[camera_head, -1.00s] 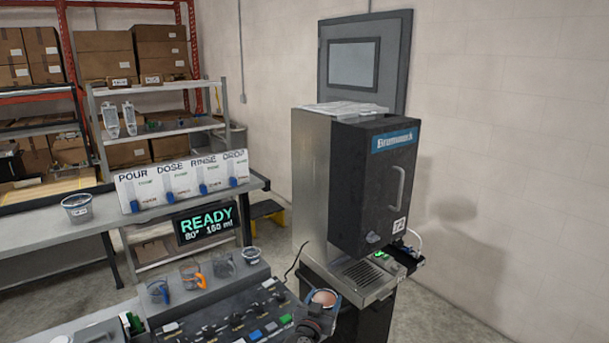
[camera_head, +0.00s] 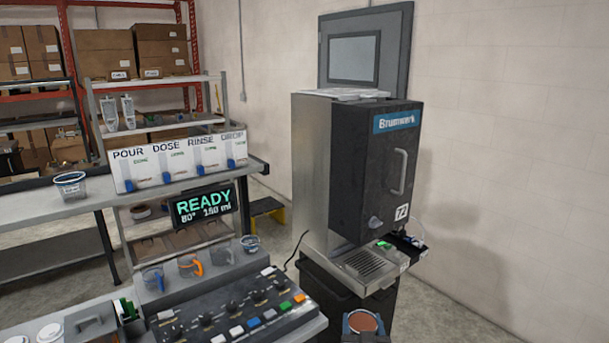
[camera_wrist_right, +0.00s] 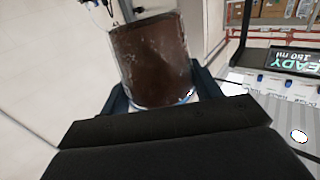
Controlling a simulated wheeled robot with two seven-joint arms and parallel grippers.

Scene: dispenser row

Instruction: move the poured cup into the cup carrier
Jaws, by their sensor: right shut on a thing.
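The poured cup (camera_head: 363,322) is a clear cup with brown liquid, low in the head view. My right gripper (camera_head: 364,331) is shut around it and holds it in front of the dispenser. In the right wrist view the clear cup (camera_wrist_right: 153,60) shows from the side, full of brown, between the dark fingers of my right gripper (camera_wrist_right: 155,92). It stands clear of the dispenser's drip tray (camera_head: 368,268). I cannot make out the cup carrier in either view. My left gripper is not in view.
The black dispenser (camera_head: 375,170) stands behind the cup. A control panel (camera_head: 235,312) with knobs and coloured buttons is to the left. Another cup (camera_head: 70,185) sits on the bench at left.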

